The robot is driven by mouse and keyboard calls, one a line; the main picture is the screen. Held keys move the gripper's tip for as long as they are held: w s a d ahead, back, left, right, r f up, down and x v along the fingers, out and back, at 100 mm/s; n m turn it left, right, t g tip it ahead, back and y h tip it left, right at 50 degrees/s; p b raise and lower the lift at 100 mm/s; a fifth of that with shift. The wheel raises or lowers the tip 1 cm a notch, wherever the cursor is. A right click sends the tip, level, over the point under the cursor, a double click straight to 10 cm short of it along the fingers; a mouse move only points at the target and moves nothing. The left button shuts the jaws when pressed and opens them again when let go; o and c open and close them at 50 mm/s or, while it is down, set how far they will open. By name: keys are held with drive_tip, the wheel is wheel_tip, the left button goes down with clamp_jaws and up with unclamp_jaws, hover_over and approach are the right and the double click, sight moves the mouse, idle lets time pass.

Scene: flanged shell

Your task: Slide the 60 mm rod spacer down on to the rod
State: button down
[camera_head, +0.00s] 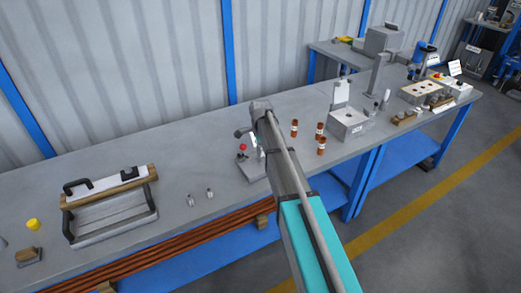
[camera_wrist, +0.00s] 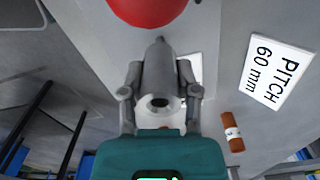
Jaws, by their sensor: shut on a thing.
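In the wrist view my gripper (camera_wrist: 160,97) is shut on a grey cylindrical spacer (camera_wrist: 157,73), with one finger on each side. A dark hole shows in the spacer's near end. A thin grey tip (camera_wrist: 160,39) shows at its far end; I cannot tell whether the rod is inside the bore. A large red ball (camera_wrist: 147,8) lies past that end. A "PITCH 60 mm" label (camera_wrist: 275,70) is to the right. In the head view the stand (camera_head: 252,170) with the red ball (camera_head: 242,147) is beside my arm, which hides most of the gripper and spacer.
Several brown cylinders (camera_head: 294,128) stand right of my arm, before a grey box (camera_head: 349,125). Two small silver pieces (camera_head: 209,193) stand left of the stand. A tray with black handles (camera_head: 112,212) sits farther left. The back of the bench (camera_head: 180,135) is clear.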

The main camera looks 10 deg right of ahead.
sight(261, 161)
drive_tip(key=shift+f+b, duration=1.6)
drive_tip(key=shift+f, duration=0.05)
drive_tip(key=shift+c, duration=1.3)
unclamp_jaws()
drive_tip(key=shift+r, duration=0.2)
wheel_tip(261, 161, up, 14)
drive_tip(key=p, duration=1.4)
drive_tip(key=s+n, duration=1.6)
drive_tip(key=s, duration=1.3)
drive_tip(key=shift+n, duration=0.3)
